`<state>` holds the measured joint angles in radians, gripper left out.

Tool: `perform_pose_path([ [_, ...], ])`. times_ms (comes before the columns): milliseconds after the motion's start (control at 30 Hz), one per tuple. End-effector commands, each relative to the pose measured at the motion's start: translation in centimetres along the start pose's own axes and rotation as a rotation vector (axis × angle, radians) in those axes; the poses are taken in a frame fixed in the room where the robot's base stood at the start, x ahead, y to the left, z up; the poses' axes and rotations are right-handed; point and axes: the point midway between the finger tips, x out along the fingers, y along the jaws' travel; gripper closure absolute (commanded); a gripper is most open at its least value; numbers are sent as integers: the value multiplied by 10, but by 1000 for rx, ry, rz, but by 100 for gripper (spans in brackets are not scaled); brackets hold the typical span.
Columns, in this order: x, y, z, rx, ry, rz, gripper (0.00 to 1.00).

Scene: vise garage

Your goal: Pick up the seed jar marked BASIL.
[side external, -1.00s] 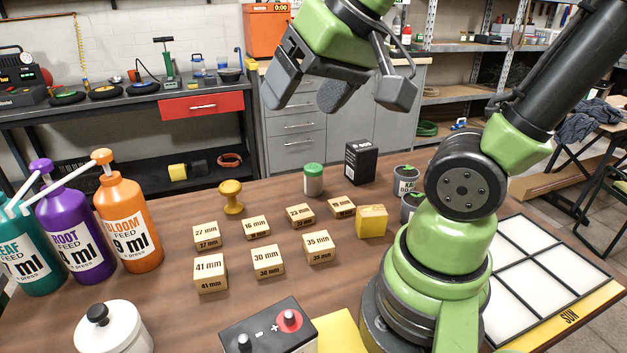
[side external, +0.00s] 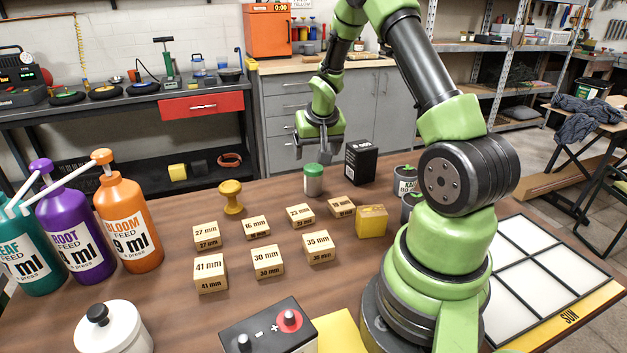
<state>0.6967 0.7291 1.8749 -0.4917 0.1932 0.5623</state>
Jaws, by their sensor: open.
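A small jar with a green lid and pale body (side external: 313,180) stands upright on the wooden table, toward the back. It is the only seed-jar-like thing I see, and no BASIL marking is readable on the side facing the camera. My gripper (side external: 318,154) points down, just above and behind the jar in the picture. Its jaws are open and empty, with one finger on each side of the gap. I cannot tell exactly how far it is from the lid.
Feed bottles (side external: 128,220) stand far left.

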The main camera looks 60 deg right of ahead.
Motion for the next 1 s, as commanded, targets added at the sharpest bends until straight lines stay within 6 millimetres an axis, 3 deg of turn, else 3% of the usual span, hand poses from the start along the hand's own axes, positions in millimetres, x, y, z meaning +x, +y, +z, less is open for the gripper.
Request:
perform_pose_path([
  [600,67,-1,2,-1,-2,-2,22],
  [867,70,-1,1,0,0,-2,22],
  [1000,70,-1,2,-1,0,-2,52],
])
